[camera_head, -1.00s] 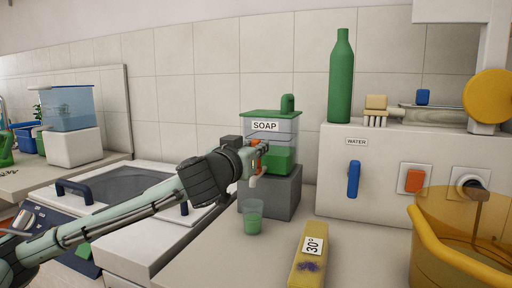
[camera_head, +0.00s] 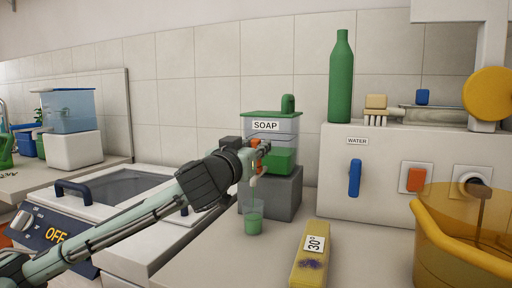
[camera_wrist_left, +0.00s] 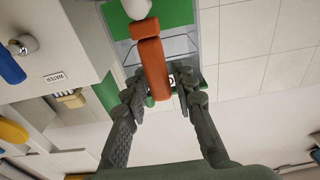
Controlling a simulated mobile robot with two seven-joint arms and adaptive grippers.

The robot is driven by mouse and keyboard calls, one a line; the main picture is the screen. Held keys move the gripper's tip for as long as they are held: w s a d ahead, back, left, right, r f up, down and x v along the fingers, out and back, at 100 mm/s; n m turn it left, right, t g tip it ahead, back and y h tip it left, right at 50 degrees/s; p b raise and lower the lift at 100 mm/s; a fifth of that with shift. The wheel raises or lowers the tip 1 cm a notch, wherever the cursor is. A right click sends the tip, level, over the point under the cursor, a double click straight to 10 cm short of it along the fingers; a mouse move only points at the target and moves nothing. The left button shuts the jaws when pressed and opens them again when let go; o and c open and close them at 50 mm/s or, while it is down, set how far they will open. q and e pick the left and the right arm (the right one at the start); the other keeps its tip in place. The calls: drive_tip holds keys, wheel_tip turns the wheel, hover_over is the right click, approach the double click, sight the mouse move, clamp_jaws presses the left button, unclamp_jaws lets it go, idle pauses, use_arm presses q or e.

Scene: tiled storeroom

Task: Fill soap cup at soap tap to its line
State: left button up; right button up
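The clear soap cup (camera_head: 253,222) stands upright on the counter with green liquid in its lower part. Its line cannot be made out. The soap dispenser (camera_head: 287,128), labelled SOAP, sits on a grey block just behind the cup and holds green soap. My left gripper (camera_head: 262,158) is at the dispenser's front, above the cup. In the left wrist view the orange tap lever (camera_wrist_left: 154,68) lies between the spread fingers of this gripper (camera_wrist_left: 163,95), with a gap at the right finger. Contact at the left finger cannot be told. My right gripper is out of view.
A yellow block marked 30° (camera_head: 311,256) lies on the counter right of the cup. An amber tub (camera_head: 440,240) stands at the right. Behind them is a white unit with a WATER label and blue lever (camera_head: 354,178). A green bottle (camera_head: 341,80) stands on it.

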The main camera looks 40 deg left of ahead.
use_arm(q)
drive_tip(key=shift+o, duration=0.9)
wheel_tip(320, 180, up, 10)
drive_tip(key=shift+c, duration=0.3)
